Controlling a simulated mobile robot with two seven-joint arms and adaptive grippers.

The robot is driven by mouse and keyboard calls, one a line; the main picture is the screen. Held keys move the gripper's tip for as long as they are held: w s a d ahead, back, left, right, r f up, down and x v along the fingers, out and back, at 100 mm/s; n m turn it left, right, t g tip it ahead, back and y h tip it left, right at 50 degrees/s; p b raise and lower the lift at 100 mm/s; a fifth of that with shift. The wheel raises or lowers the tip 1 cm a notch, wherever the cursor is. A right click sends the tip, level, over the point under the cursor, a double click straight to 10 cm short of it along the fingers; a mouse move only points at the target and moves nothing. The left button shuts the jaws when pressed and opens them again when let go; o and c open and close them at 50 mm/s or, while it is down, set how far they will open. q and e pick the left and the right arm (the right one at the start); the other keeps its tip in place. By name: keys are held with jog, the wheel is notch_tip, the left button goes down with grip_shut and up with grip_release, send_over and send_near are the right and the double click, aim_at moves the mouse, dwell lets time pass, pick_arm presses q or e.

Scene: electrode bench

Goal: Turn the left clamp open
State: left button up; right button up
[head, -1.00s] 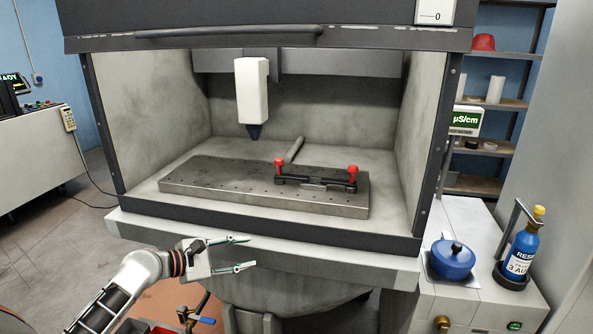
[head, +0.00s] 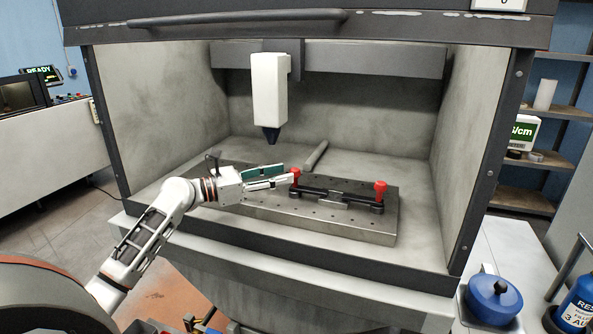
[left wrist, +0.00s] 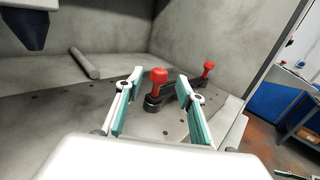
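The left clamp (head: 295,175) has a red knob on a dark base, at the left end of a dark bar (head: 315,192) on the grey perforated plate. The right clamp (head: 380,188), also red-topped, stands at the bar's other end. My left gripper (head: 286,174) reaches in from the left at knob height. Its two teal-lined fingers are open. In the left wrist view the left clamp's upright red knob (left wrist: 159,76) shows between the fingertips, with gaps on both sides; the right clamp (left wrist: 208,67) is behind it. My right gripper is not in view.
The plate (head: 268,212) lies inside an open-fronted cabinet. A white tool head with a dark tip (head: 270,95) hangs above and behind the gripper. A grey rod (head: 315,154) lies behind the plate. A blue lidded pot (head: 494,298) stands outside at right.

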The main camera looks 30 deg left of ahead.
aim_at(295, 169)
pick_arm(q)
jog(key=shift+x, duration=2.55)
jog(key=shift+f, duration=0.15)
grip_shut()
